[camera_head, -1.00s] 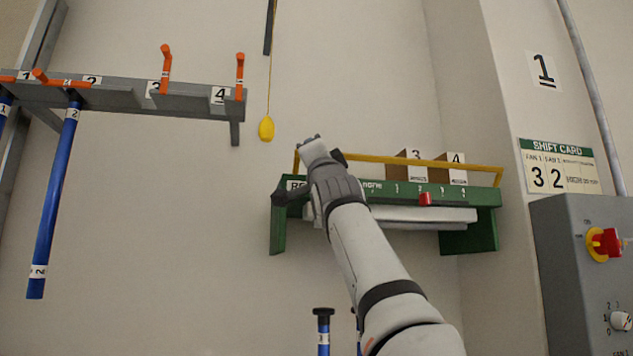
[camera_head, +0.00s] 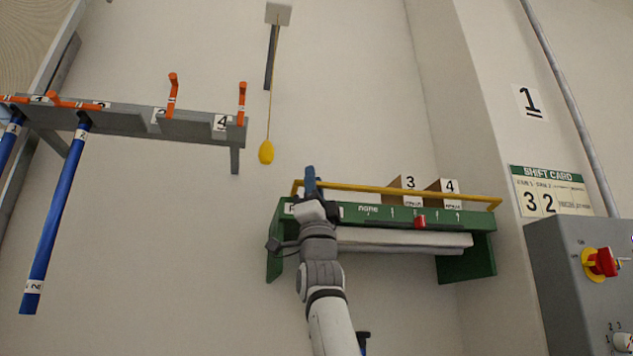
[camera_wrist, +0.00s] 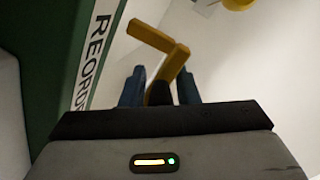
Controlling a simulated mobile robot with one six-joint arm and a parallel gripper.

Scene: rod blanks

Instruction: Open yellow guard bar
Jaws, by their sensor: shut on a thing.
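The yellow guard bar (camera_head: 400,190) runs along the top front of the green shelf (camera_head: 480,265), level across it in the head view. My gripper (camera_head: 310,178) is at the bar's left end. In the wrist view, my gripper's blue fingers (camera_wrist: 160,90) are on either side of the bar's bent yellow end (camera_wrist: 172,68), shut on it. The fingers partly hide the bar where they hold it. The shelf's edge, with a label partly reading "REORD", fills the left of the wrist view.
Boxes 3 (camera_head: 408,191) and 4 (camera_head: 447,194) stand behind the bar. A red slider (camera_head: 420,221) sits on the shelf front. A yellow pull knob (camera_head: 266,152) hangs at the upper left. A rack (camera_head: 130,120) holds blue rods at left; a grey control box (camera_head: 570,270) stands at right.

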